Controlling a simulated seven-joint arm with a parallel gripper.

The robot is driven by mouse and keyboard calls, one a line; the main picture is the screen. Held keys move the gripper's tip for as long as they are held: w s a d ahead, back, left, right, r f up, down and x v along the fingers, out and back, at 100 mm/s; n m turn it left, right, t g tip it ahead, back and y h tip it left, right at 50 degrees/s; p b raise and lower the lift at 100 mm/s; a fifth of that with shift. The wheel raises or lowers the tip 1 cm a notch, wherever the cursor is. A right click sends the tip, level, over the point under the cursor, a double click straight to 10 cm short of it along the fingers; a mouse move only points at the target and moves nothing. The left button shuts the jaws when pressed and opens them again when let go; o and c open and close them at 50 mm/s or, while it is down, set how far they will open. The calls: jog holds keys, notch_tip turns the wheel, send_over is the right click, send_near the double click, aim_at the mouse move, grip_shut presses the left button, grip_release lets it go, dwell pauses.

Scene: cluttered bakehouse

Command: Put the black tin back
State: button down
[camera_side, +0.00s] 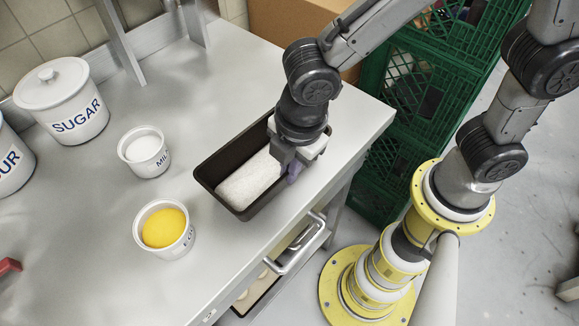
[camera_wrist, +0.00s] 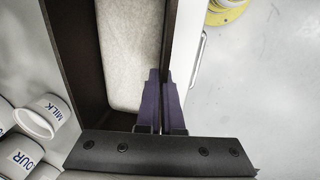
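The black tin (camera_side: 232,206) is a long dark loaf tin on the steel bench near its front edge. A pale, whitish loaf-like block (camera_side: 247,180) lies inside it. My gripper (camera_side: 290,168) points down at the tin's right-hand long wall, with one purple finger showing outside it. In the wrist view, the two purple fingers (camera_wrist: 160,88) are close together at the wall of the tin (camera_wrist: 72,60), one on each side, and look closed on it. The pale block (camera_wrist: 128,50) fills much of the tin there. My wrist hides the tin's far right corner in the side view.
A white milk pot (camera_side: 146,158) and a pot of yellow contents (camera_side: 165,228) stand left of the tin. A sugar canister (camera_side: 70,105) is at the back left. Below the bench front are a handle (camera_side: 296,252) and an open drawer or shelf. Green crates (camera_side: 395,155) stand right.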

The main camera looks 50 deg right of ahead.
jog(key=shift+f, duration=0.25)
jog(key=c, duration=1.1)
grip_release()
jog(key=shift+o, duration=0.2)
notch_tip(320, 180, up, 12)
jog(key=s, duration=0.1)
jog(key=shift+s, duration=0.35)
jog(key=s+d+m+t, duration=0.2)
jog(key=s+d+m, duration=0.1)
jog(key=d+m, duration=0.6)
jog(key=s+d+m+t, duration=0.2)
jog(key=s+d+m, duration=0.1)
jog(key=d+m, duration=0.6)
jog(key=d+r, duration=0.1)
jog(key=d, duration=0.3)
jog(key=shift+s+d, duration=0.15)
jog(key=shift+d, duration=0.15)
